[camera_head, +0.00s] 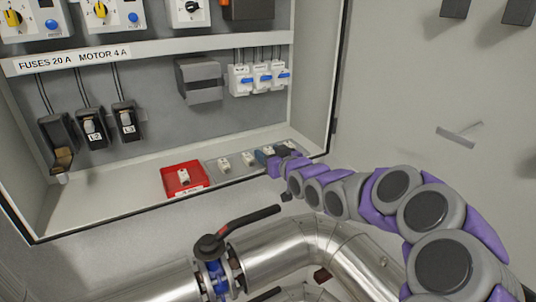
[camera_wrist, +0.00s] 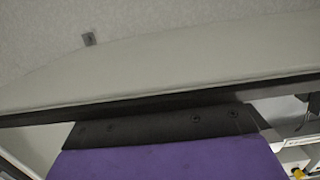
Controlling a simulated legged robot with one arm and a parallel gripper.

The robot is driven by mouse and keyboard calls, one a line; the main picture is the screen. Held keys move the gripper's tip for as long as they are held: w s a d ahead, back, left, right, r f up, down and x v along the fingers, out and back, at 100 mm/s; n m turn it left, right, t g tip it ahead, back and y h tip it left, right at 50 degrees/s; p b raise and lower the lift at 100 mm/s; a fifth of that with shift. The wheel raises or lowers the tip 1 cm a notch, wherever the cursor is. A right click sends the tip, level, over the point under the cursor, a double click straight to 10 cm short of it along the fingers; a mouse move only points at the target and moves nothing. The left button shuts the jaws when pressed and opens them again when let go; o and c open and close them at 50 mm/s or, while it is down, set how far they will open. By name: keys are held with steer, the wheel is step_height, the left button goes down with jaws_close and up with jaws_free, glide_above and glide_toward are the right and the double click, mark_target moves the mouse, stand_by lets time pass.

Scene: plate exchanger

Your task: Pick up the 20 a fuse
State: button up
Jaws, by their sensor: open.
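Several small white fuses lie on the cabinet's bottom ledge in the head view. One fuse (camera_head: 183,177) sits in a red tray (camera_head: 168,184); others, a left fuse (camera_head: 224,164) and a middle fuse (camera_head: 248,159), stand in a grey row to its right. Their ratings are too small to read, so I cannot tell which is 20 A. My purple gripper (camera_head: 277,166) is at the row's right end, in front of it and partly covering it. It is open, and nothing shows in it. The wrist view shows a purple and black part of my gripper, but no fuse I can make out.
Black holders (camera_head: 92,128) hang at the cabinet's left under a "FUSES 20 A" label (camera_head: 45,63). White breakers (camera_head: 262,78) sit at the right. A valve with a black lever (camera_head: 246,222) and silver pipes (camera_head: 300,250) stand below. The cabinet's right wall (camera_head: 315,80) rises beside my arm.

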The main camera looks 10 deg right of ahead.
steer(key=shift+a, duration=0.1)
steer(key=shift+d, duration=0.75)
steer(key=c, duration=0.6)
steer(key=shift+a, duration=0.15)
steer(key=shift+c, duration=1.3)
steer(key=shift+a, duration=0.4)
jaws_close()
steer(key=shift+d, duration=0.1)
